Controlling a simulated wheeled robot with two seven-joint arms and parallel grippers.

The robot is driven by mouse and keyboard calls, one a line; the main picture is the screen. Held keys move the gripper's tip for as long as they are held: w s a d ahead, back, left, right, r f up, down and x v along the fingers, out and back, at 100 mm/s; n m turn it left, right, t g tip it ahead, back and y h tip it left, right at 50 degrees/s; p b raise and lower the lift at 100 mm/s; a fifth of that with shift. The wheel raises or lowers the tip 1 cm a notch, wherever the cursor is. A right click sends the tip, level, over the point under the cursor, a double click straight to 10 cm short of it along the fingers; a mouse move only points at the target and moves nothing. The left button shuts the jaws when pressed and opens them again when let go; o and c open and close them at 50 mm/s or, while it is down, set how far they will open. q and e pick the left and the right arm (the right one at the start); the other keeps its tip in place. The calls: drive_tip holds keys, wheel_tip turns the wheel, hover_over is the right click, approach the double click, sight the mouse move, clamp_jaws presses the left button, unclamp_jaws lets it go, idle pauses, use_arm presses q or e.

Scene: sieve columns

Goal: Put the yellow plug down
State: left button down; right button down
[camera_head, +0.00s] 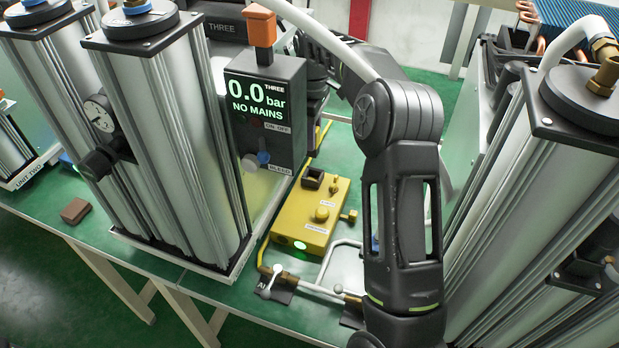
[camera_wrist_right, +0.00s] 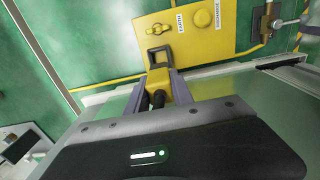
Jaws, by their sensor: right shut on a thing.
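The yellow plug (camera_wrist_right: 158,82) shows between the two fingers of my right gripper (camera_wrist_right: 163,80) in the right wrist view. The gripper is shut on it. The plug is close to the black square socket (camera_wrist_right: 158,54) at one end of the yellow box; I cannot tell whether they touch. In the head view the socket (camera_head: 313,178) is on the far end of the yellow box (camera_head: 311,217). There my right gripper (camera_head: 318,108) is largely hidden behind the dark display unit, and the plug is hard to make out. My left gripper is not in view.
The display unit (camera_head: 265,112) reads 0.0 bar, NO MAINS. Tall metal columns (camera_head: 175,150) stand left, with more at the right (camera_head: 530,190). A brown block (camera_head: 75,211) lies on the green bench (camera_head: 195,288). Pipes with valves (camera_head: 274,283) run in front of the box.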

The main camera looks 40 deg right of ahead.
wheel_tip(320, 180, down, 5)
drive_tip(key=shift+p, duration=0.35)
idle(0.3)
wheel_tip(320, 180, down, 4)
drive_tip(key=shift+s+f+p, duration=0.1)
drive_tip(key=shift+p, duration=0.35)
drive_tip(key=shift+f, duration=0.4)
drive_tip(key=shift+f, duration=0.1)
